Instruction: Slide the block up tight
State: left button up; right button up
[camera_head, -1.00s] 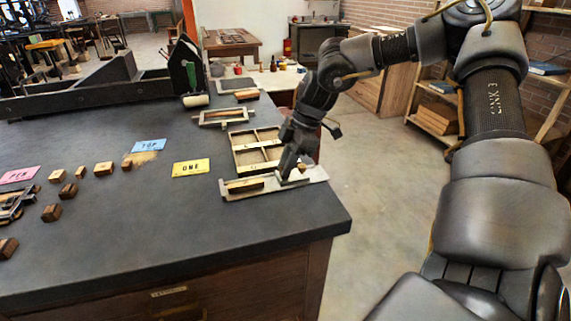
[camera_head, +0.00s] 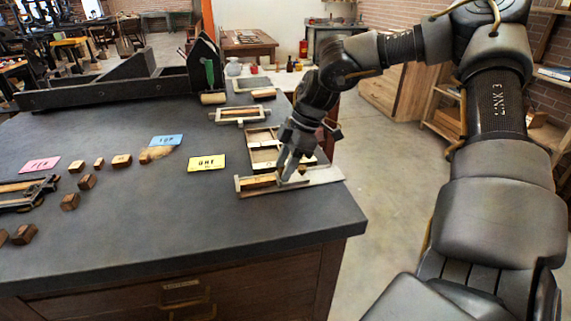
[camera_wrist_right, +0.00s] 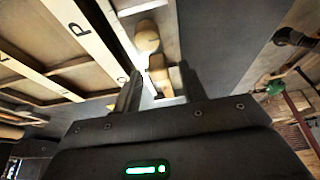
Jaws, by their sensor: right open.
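A shallow pale tray (camera_head: 322,178) lies near the right front corner of the dark table. A long wooden block (camera_head: 258,181) sits in its left part. My right gripper (camera_head: 284,176) points down into the tray, just right of that block. In the right wrist view my two fingers (camera_wrist_right: 160,92) are apart, with a small wooden block (camera_wrist_right: 161,76) at or just beyond their tips. A rounded wooden piece (camera_wrist_right: 147,38) stands farther along the same tray. I cannot tell whether the fingers touch the small block. My left gripper is not in view.
A divided wooden case (camera_head: 262,137) lies close behind the tray. A yellow card (camera_head: 206,163), a blue card (camera_head: 166,141), a pink card (camera_head: 40,164) and several small wooden blocks (camera_head: 122,160) lie to the left. The table's front is clear.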

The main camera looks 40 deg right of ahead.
aim_at(301, 167)
jog(key=v, duration=1)
jog(key=shift+r, duration=0.4)
jog(key=shift+s+d, duration=0.1)
jog(key=shift+d, duration=0.05)
